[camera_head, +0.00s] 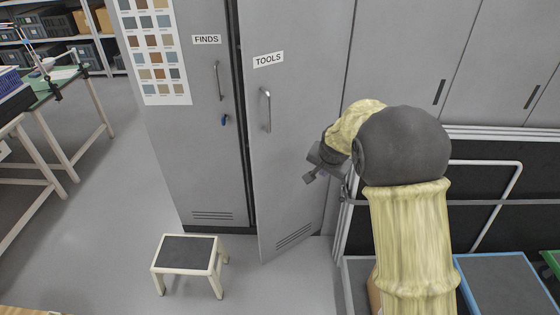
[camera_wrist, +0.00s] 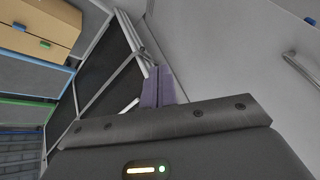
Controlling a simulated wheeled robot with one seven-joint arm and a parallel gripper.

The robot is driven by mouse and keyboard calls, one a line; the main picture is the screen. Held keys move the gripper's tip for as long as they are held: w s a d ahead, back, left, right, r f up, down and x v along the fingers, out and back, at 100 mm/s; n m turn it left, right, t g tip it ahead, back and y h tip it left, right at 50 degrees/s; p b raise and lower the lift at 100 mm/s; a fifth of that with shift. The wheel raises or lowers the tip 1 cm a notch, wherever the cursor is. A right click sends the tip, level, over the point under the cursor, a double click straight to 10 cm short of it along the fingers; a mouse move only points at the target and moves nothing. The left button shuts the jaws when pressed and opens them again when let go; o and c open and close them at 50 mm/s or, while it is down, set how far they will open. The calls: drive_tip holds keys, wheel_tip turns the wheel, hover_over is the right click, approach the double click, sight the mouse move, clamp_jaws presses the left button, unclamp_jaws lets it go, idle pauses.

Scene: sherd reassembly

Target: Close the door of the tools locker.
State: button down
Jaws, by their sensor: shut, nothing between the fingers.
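The tools locker door (camera_head: 300,115) is a grey panel labelled TOOLS with a vertical bar handle (camera_head: 266,110). It stands partly open, its left, handle-side edge swung out toward me and its lower corner out over the floor. My gripper (camera_head: 310,178) is in front of the door's right part, right of and below the handle. I cannot tell whether it touches the door. In the wrist view the purple-grey fingers (camera_wrist: 158,87) are shut together and empty, beside the grey door surface (camera_wrist: 225,60). A handle (camera_wrist: 302,72) shows at that view's right edge.
The FINDS locker (camera_head: 205,150) stands shut on the left, with a blue key (camera_head: 224,120) in it. A step stool (camera_head: 187,262) stands on the floor in front. A dark panel rack (camera_head: 480,185) with white rails is right of the door. Open floor lies left of the stool.

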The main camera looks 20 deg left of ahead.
drive_tip(key=s+d+r+n+g+h, duration=0.1)
drive_tip(key=s+d+r, duration=0.1)
drive_tip(key=s+d, duration=1.2)
drive_tip(key=s+d+f+n+g+h, duration=0.1)
drive_tip(key=s+d, duration=0.9)
drive_tip(key=s, duration=0.3)
drive_tip(key=shift+f+n+g, duration=0.15)
drive_tip(key=shift+n+g, duration=0.15)
drive_tip(key=shift+n, duration=0.1)
drive_tip(key=shift+w+a, duration=0.1)
